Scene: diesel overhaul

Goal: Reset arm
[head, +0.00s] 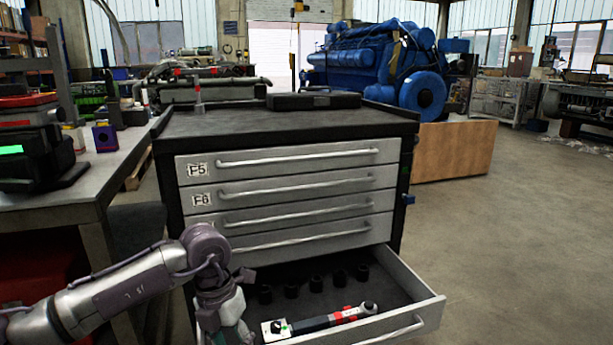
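My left arm comes in from the lower left, and its gripper (226,318) hangs down in front of the left side of the open bottom drawer (425,308). The fingertips are not clear at the bottom of the picture, so I cannot tell whether they are open or shut. My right gripper is not in view.
Several black sockets (315,284) stand in a row in the drawer. The grey cabinet (270,124) has a black case (313,101) on top; its upper drawers are shut. A workbench (100,180) stands close on the left. The floor to the right is clear.

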